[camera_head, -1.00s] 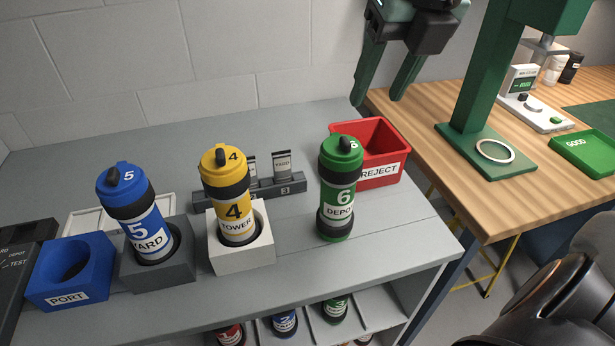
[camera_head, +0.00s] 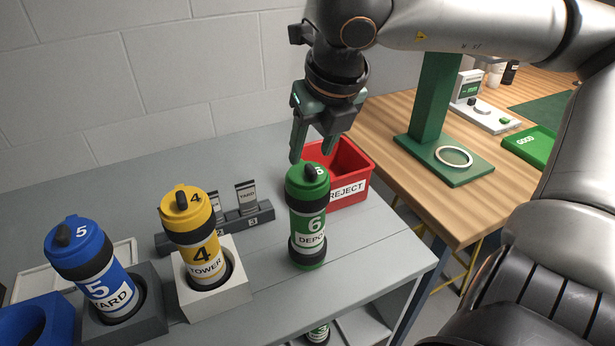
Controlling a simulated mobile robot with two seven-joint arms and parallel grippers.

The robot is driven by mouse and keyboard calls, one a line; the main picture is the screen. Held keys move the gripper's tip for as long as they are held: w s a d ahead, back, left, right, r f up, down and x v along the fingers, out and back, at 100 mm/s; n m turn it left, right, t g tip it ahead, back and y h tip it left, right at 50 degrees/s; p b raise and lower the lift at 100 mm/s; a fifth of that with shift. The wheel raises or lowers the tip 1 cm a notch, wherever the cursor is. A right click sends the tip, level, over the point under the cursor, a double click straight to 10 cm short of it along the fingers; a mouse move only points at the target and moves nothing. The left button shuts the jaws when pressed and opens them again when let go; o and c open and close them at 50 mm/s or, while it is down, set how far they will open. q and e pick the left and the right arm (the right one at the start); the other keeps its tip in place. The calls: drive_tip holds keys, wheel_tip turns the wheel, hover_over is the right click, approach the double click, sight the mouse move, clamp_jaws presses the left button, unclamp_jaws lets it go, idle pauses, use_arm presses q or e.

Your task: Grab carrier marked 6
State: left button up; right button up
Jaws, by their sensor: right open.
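The green carrier marked 6 (camera_head: 308,222), labelled DEPOT, stands upright on the grey bench top in front of the red bin. My right gripper (camera_head: 312,158) is open and points down just above and behind the carrier's green cap. Its fingers look empty, and I cannot tell whether a fingertip touches the cap. My left gripper is not in view.
The yellow carrier 4 (camera_head: 192,240) stands in a white holder (camera_head: 232,295), and the blue carrier 5 (camera_head: 90,265) in a dark grey holder (camera_head: 152,310). The red REJECT bin (camera_head: 358,187) is close behind carrier 6. A green stand (camera_head: 425,150) is on the wooden table.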

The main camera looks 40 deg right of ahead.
sight(307, 163)
drive_tip(key=x, duration=0.3)
drive_tip(key=shift+f, duration=0.15)
clamp_jaws()
idle(0.3)
drive_tip(key=shift+w, duration=0.1)
idle(0.9)
